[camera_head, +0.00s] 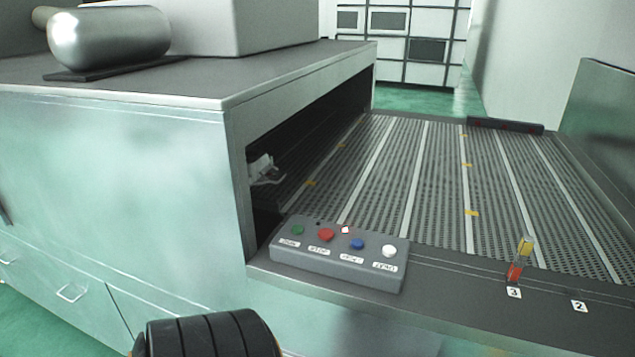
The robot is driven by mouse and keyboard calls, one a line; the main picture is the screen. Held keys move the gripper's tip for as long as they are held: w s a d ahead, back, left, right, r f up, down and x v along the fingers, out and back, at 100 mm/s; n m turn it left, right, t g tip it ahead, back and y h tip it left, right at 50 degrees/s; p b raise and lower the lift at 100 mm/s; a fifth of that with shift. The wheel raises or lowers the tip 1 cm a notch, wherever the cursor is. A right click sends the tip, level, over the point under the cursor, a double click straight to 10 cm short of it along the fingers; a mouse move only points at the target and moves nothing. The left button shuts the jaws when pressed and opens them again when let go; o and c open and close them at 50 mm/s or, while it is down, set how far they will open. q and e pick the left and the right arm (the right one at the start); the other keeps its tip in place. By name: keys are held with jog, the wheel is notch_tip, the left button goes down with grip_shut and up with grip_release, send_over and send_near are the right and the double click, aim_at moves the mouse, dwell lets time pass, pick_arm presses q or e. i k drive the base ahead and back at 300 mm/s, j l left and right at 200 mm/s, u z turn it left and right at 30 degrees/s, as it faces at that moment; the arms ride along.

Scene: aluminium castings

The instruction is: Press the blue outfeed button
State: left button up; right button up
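The blue button (357,244) sits on a grey control box (338,272) at the front edge of the machine's outfeed. It is third from the left in the row, between the red button (326,235) and the white button (389,251). The green button (297,230) is at the left end. Labels below the buttons are too small to read surely. A small white, red-edged spot (346,230) shows just behind the blue button.
A perforated conveyor (440,185) with pale strips lies behind the box. A light metal part (263,170) shows in the dark opening on the left. A red-and-yellow indicator (520,260) stands by label 3 on the front ledge.

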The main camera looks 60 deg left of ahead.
aim_at(356, 243)
jog(key=u, duration=1.8)
